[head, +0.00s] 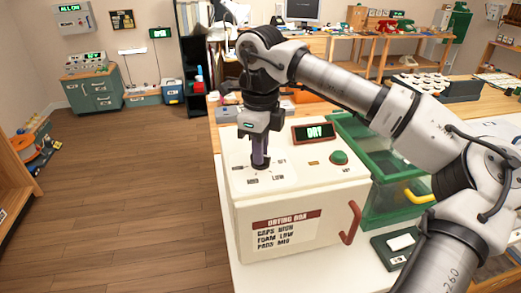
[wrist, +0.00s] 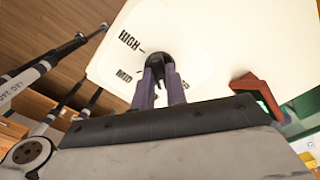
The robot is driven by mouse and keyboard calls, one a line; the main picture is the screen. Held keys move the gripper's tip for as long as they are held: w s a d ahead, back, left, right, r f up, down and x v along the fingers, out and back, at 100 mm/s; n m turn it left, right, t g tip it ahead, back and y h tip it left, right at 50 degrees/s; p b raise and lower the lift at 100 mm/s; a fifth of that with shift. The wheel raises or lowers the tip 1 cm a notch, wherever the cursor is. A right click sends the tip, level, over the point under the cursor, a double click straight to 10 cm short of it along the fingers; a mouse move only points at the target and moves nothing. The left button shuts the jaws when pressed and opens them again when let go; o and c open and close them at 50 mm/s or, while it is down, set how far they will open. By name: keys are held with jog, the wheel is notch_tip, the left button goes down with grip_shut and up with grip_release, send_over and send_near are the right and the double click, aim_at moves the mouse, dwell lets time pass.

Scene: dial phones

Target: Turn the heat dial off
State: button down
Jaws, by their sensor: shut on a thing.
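The heat dial (wrist: 160,59) is a dark knob on the top of the white drying box (head: 290,190). My gripper (head: 260,163) points down from above, and its two purple-grey fingers are closed around the dial. In the wrist view the fingers (wrist: 158,80) reach to the knob from both sides. Printed marks HIGH and MID show left of the dial there, and LOW shows beside it in the head view. Another mark right of the fingers is partly hidden. The dial's pointer cannot be made out.
A DRY display (head: 314,132) and a green button (head: 339,157) sit on the box top. A red handle (head: 351,223) is on its front right. A green open bin (head: 395,180) stands right of the box, under my arm. The floor at left is clear.

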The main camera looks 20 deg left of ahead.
jog(key=n, duration=0.6)
jog(key=shift+n, duration=0.3)
dwell(0.4)
jog(key=c, duration=1.4)
grip_release()
jog(key=shift+c, duration=0.2)
jog(key=shift+r, duration=0.1)
notch_tip(320, 180, up, 14)
jog(key=b, duration=0.1)
jog(key=shift+f, duration=0.2)
